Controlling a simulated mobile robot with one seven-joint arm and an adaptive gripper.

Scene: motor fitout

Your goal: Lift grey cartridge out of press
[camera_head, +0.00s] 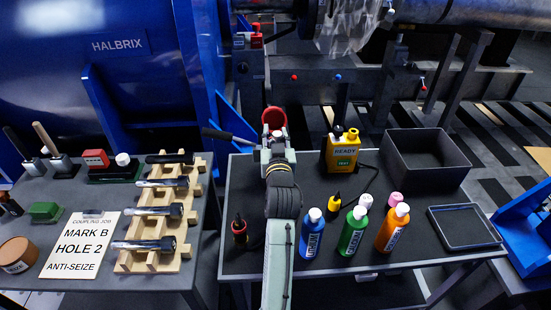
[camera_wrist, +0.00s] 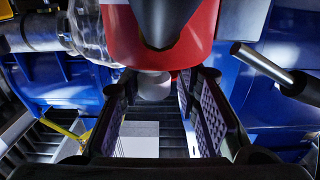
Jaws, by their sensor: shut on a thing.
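The red press (camera_head: 274,116) stands at the far edge of the middle table, with a dark lever reaching out to its left. In the wrist view the press's red body (camera_wrist: 118,35) fills the top, with a dark part at its centre. My gripper (camera_head: 275,135) is at the press. In the wrist view my gripper (camera_wrist: 157,84) has its two fingertips on either side of a light grey rounded piece, the grey cartridge (camera_wrist: 152,87), and is shut on it just below the red body. Most of the cartridge is hidden.
The press lever (camera_wrist: 265,66) is close on the right in the wrist view. A yellow tester (camera_head: 341,150), an empty dark bin (camera_head: 424,160), several bottles (camera_head: 352,232) and a shallow tray (camera_head: 464,227) are right of my arm. The left table holds a wooden bolt rack (camera_head: 154,262).

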